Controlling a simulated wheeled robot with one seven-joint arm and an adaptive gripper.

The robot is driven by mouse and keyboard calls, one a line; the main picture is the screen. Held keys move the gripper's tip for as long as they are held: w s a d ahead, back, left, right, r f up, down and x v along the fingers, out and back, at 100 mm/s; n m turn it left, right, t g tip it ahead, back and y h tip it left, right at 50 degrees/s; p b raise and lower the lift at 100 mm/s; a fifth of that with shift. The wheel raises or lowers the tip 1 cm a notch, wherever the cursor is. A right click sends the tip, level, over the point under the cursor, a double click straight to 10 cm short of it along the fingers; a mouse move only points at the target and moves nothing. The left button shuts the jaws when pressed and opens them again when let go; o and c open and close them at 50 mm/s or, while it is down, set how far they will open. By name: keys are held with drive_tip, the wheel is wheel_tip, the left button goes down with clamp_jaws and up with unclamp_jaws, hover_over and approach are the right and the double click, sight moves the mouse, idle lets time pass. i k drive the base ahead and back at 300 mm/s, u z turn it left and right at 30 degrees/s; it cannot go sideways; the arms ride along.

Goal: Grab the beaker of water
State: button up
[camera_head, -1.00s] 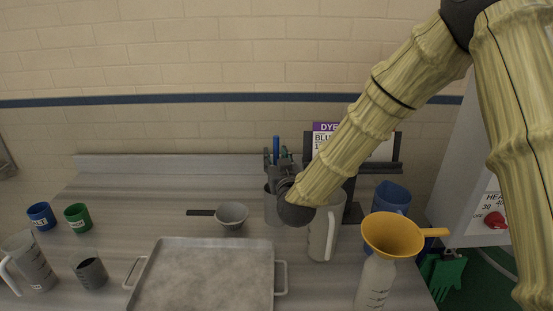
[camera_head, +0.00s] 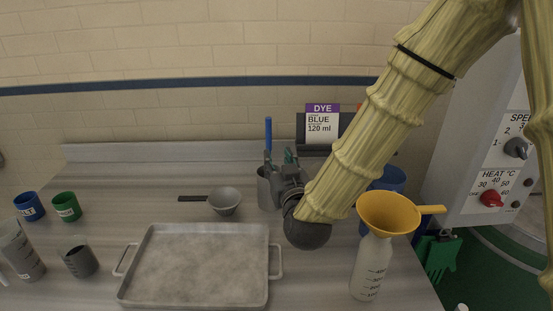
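My gripper (camera_head: 280,172) is dark grey and points away from me at the utensil cup; my own wrist hides much of it, and whether its fingers are apart does not show. A grey graduated jug (camera_head: 22,254) stands at the left edge, partly cut off. A smaller dark grey beaker (camera_head: 79,261) with marks stands beside it. I cannot tell which vessel holds water. Both are far to the left of my gripper. The light jug with a handle, seen earlier behind my wrist, is hidden now.
A metal tray (camera_head: 269,285) fills the front middle. A marked bottle (camera_head: 370,268) with a yellow funnel (camera_head: 388,214) stands right. A dye sign (camera_head: 322,123) is behind.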

sight(82, 264)
drive_tip(key=k, duration=1)
